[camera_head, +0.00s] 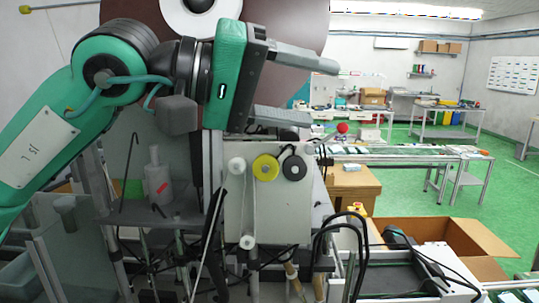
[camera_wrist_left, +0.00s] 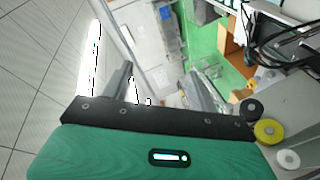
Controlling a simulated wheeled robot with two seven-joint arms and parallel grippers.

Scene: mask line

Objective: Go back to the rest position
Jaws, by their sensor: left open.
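My left arm, green with black joints, comes in from the left of the head view. Its gripper (camera_head: 318,92) is raised in front of a large brown disc, with its two grey fingers apart and pointing right. Nothing shows between the fingers. In the left wrist view the gripper (camera_wrist_left: 160,88) also has its fingers spread, with the distant room behind them. My right gripper is not in either view.
A machine panel (camera_head: 285,210) with yellow, black and white rollers stands below my left gripper. The large brown disc (camera_head: 125,8) is behind it. An open cardboard box (camera_head: 460,235) sits at the right, near black cables. Green floor (camera_head: 500,200) lies open farther right.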

